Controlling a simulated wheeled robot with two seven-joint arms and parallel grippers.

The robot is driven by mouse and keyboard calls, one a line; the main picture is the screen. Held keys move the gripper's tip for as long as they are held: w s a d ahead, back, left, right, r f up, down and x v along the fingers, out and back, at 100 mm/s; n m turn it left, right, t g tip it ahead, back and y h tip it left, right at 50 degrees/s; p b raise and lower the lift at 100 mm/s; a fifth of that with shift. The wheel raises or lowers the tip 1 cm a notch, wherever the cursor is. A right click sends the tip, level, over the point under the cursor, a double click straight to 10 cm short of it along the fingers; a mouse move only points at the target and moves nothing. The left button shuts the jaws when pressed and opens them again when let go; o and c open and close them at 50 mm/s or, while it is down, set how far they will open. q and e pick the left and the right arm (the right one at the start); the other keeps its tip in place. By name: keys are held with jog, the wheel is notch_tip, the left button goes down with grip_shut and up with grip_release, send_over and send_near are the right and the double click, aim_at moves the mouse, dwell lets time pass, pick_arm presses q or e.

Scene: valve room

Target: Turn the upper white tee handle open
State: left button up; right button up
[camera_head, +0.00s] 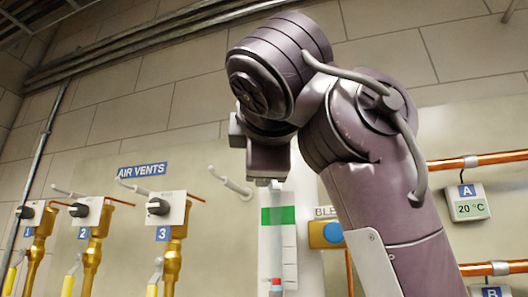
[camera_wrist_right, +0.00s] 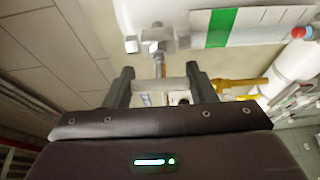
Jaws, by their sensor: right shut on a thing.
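My right gripper (camera_wrist_right: 163,78) has its two dark fingers at either end of a short pale bar, which looks like the upper white tee handle (camera_wrist_right: 158,85). The bar lies across between the fingers, and a thin stem runs from it to a grey-white fitting (camera_wrist_right: 157,40) on the pale body behind. In the head view my right gripper (camera_head: 264,160) is high in the middle, just above the white gauge with a green band (camera_head: 278,215). There the gripper and arm hide the handle, and its turn angle cannot be told. My left gripper is out of view.
White pegs (camera_head: 230,181) stick out of the wall left of the gripper. Brass valves with black knobs (camera_head: 158,206) stand under the AIR VENTS sign (camera_head: 142,170).

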jog(key=shift+f, duration=0.1)
dwell(0.4)
jog(key=o, duration=1)
jog(key=shift+s+a, duration=0.1)
